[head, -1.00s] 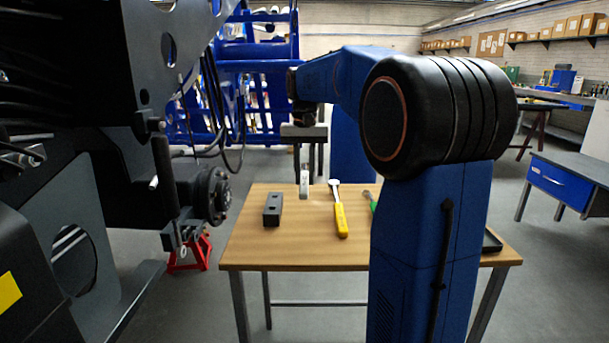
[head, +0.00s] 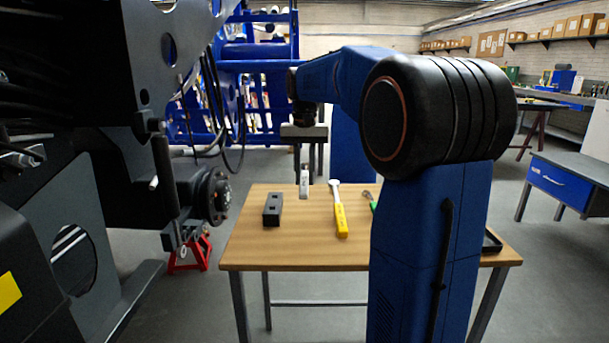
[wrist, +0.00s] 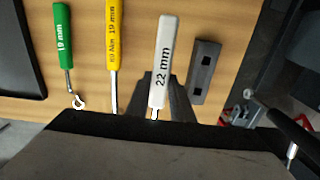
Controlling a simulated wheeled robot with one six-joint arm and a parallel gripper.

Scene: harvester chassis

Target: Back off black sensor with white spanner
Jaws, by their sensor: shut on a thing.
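The white spanner (wrist: 163,62), marked 22 mm, is held between the dark fingers of my gripper (wrist: 160,100). In the head view the white spanner (head: 304,184) hangs below my gripper (head: 304,160), in front of and above the wooden table. My gripper is shut on it; its fingers are partly hidden in the head view. I cannot pick out the black sensor with certainty; the dark chassis (head: 110,180) fills the left of the head view, well apart from the spanner.
On the table (head: 300,250) lie a dark block with two recesses (head: 272,210), a yellow-handled tool (head: 340,218) and a green-handled tool (wrist: 64,40). A black tray (wrist: 18,60) is at the table's other side. A red stand (head: 190,256) is under the chassis.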

